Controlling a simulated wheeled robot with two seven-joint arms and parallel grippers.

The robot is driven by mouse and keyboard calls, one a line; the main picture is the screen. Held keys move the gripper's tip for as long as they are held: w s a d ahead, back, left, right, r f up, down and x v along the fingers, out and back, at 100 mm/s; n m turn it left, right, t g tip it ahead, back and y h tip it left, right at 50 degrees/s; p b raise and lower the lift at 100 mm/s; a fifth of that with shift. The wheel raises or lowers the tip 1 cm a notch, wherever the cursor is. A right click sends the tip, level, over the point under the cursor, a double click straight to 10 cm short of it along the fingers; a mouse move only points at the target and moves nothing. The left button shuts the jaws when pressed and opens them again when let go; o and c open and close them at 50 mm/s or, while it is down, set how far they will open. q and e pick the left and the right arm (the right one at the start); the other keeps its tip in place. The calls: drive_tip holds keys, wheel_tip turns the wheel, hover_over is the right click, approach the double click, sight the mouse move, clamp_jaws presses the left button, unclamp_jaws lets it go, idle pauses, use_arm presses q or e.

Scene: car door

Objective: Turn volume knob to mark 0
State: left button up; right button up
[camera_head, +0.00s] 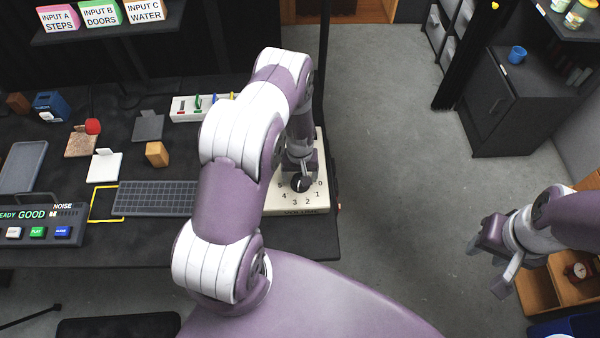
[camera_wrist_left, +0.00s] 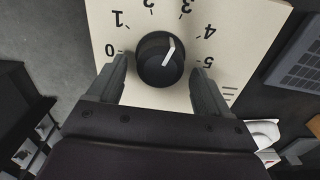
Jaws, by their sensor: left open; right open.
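The volume knob is a round black dial with a white pointer line on a cream panel (camera_head: 312,205). In the left wrist view the knob (camera_wrist_left: 152,68) sits among marks 0 to 5, its pointer roughly toward 3. Mark 0 (camera_wrist_left: 111,51) is at the left there. My left gripper (camera_head: 300,178) is at the knob; the left wrist view shows its open fingers (camera_wrist_left: 160,82) on either side of the knob, with visible gaps to it. In the head view, the gripper partly covers the knob. My right gripper (camera_head: 493,262) is open and empty, off to the right, away from the panel.
A dark table (camera_head: 130,255) holds the panel near its right edge. A keyboard (camera_head: 155,198), a wooden block (camera_head: 157,154) and a button console (camera_head: 40,222) lie to the left. A switch box (camera_head: 184,108) stands behind. Open floor (camera_head: 390,170) lies to the right.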

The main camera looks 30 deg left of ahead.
use_arm(q)
drive_tip(key=shift+s+d+f, duration=0.15)
drive_tip(key=shift+s+d, duration=0.3)
drive_tip(key=shift+s, duration=0.05)
drive_tip(key=shift+w+a+f, duration=0.2)
drive_tip(key=shift+w+a, duration=0.05)
drive_tip(key=shift+c, duration=0.6)
drive_tip(key=c, duration=0.6)
drive_tip(key=shift+c, duration=1.3)
use_arm(e)
drive_tip(key=shift+s+d+r, duration=0.1)
drive_tip(key=shift+s+d, duration=0.2)
